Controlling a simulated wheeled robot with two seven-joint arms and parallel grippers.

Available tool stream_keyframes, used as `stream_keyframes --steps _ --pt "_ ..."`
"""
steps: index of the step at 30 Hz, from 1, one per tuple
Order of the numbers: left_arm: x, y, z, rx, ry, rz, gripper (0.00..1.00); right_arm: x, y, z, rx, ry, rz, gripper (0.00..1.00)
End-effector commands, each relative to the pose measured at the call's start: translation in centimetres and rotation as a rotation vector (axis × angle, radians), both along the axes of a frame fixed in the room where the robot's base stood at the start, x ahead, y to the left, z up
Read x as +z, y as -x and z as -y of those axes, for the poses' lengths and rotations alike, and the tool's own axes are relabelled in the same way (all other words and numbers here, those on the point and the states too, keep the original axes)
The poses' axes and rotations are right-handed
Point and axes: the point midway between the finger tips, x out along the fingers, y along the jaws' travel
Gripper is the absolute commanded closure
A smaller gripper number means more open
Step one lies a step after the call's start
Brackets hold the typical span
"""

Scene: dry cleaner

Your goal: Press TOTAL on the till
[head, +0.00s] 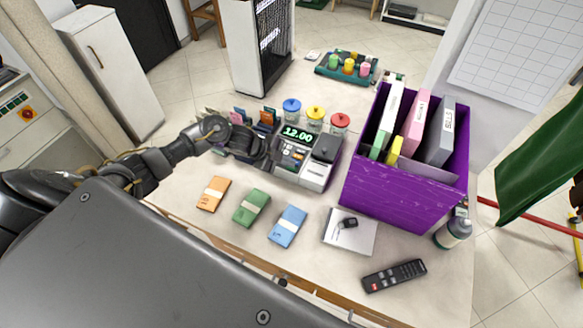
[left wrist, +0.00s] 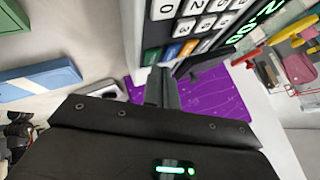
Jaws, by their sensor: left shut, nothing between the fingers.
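The till (head: 306,165) stands at the middle of the counter, its green display (head: 298,133) reading 12.00. My left gripper (head: 275,157) is at the till's left side, over its keypad, and hides part of the keys. In the left wrist view the gripper (left wrist: 163,82) is shut and empty, its fingertips close to the bottom coloured keys. The number keys (left wrist: 195,27) and blue, orange and green keys (left wrist: 188,49) show there. I cannot read a TOTAL label, nor tell whether the fingertips touch a key. My right gripper is not in view.
A purple box (head: 400,190) of folders stands right of the till. Jars with coloured lids (head: 315,113) stand behind it.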

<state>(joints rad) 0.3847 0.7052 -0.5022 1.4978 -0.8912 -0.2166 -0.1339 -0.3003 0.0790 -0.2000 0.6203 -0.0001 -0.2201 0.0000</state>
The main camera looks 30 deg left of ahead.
Motion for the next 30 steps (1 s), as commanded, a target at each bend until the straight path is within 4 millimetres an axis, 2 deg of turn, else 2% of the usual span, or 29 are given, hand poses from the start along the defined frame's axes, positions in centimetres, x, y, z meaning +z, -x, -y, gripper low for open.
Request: stream_keyframes --steps 30 --pt "-0.72 0.03 0.01 -0.001 0.000 -0.001 1.00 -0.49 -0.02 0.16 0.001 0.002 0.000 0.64"
